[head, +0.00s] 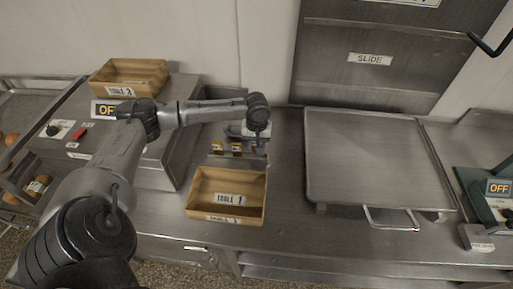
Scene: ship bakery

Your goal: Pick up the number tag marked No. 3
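Small yellow-and-dark number tags stand in a short row on the metal counter behind the front wooden box: a left one (216,147), a middle one (236,149) and a right one (254,148). Their numbers are too small to read, so I cannot tell which is No. 3. My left gripper (257,139) points down at the right end of the row, just above or at the right tag. It partly covers what lies behind it. I cannot tell whether its fingers are open or touching a tag. My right gripper is not in view.
A wooden box labelled TABLE 1 (189,200) stands in front of the tags. Another labelled box (160,80) sits on the raised metal unit at left. A metal panel with a handle (375,150) lies at right, below the SLIDE hatch (400,60). An OFF-marked device (480,190) stands far right.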

